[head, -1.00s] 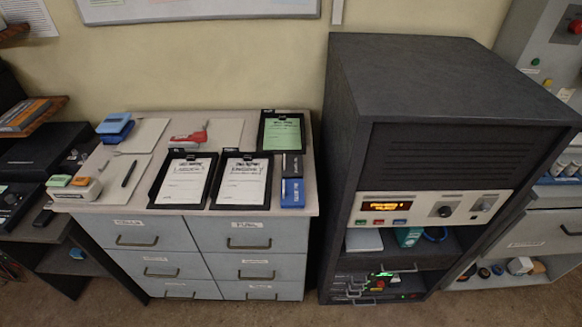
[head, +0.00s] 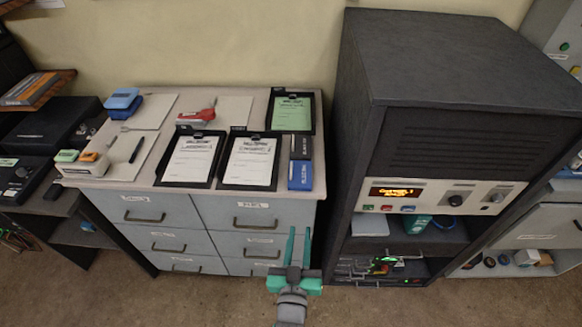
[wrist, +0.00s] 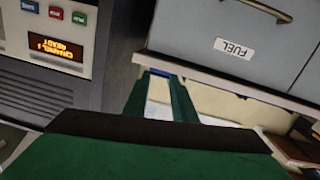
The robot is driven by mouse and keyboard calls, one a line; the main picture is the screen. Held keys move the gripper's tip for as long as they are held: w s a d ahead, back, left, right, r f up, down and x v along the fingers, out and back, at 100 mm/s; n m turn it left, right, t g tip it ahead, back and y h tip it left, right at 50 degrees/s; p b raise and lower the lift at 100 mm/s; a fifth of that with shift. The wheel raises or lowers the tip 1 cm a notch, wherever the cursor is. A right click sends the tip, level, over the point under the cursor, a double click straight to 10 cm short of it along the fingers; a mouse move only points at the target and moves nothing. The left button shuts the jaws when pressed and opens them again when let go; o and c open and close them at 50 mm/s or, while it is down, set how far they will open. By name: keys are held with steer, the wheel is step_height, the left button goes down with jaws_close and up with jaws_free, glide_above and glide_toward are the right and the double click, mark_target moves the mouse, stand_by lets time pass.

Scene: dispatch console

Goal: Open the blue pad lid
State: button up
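A flat blue case (head: 300,175) with a pale label lies at the front right corner of the cabinet top; it looks closed. A second blue item (head: 122,103), stacked in lighter and darker blue, sits at the back left. I cannot tell for sure which is the blue pad. My gripper (head: 299,232) is in front of the cabinet's right side, apart from both, with its green fingers open and nothing between them. In the wrist view, a strip of blue (wrist: 158,72) shows beyond the fingertips (wrist: 160,82), at the cabinet top's edge.
Two black clipboards (head: 192,158) (head: 249,161) lie left of the flat blue case, and a green-sheeted one (head: 292,112) lies behind it. A dark box (head: 300,146) lies directly behind the case. A tall dark console (head: 440,120) stands close on the right.

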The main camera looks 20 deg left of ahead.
steer(key=n+y, duration=0.1)
glide_toward(291, 174)
steer(key=w, duration=0.1)
steer(key=shift+n, duration=0.3)
steer(key=x, duration=1.1)
steer(key=shift+w+a, duration=0.2)
steer(key=shift+a, duration=0.05)
jaws_close()
steer(key=shift+d, duration=0.1)
stand_by(0.5)
